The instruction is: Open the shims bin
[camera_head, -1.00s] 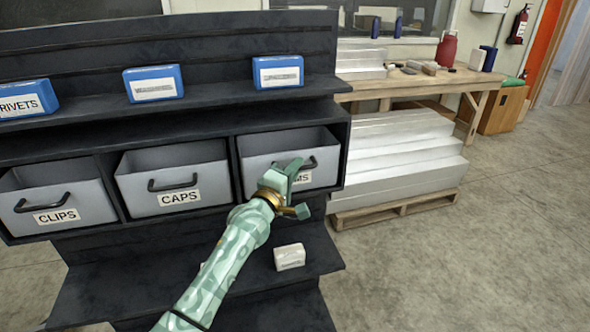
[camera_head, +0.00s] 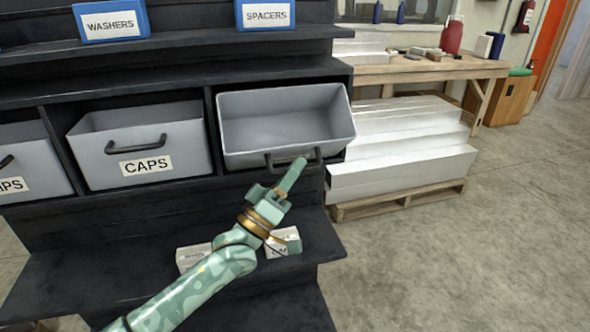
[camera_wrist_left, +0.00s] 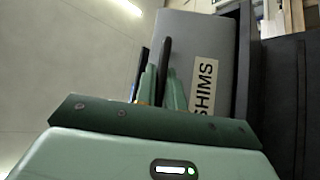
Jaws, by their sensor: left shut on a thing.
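The shims bin (camera_head: 280,125) is the grey bin at the right end of the rack row. It is tilted forward and its empty-looking inside shows from above. Its dark handle (camera_head: 318,158) is on the front. In the left wrist view the SHIMS label (camera_wrist_left: 204,86) is on the bin front beside the handle (camera_wrist_left: 165,62). My left gripper (camera_head: 297,172) is shut on the handle, with its fingers (camera_wrist_left: 160,88) around it in the left wrist view. My right gripper is not in view.
The caps bin (camera_head: 140,145) sits in the rack to the left. Blue boxes for washers (camera_head: 110,20) and spacers (camera_head: 265,14) stand on the shelf above. White boxes (camera_head: 192,257) lie on the lower shelf.

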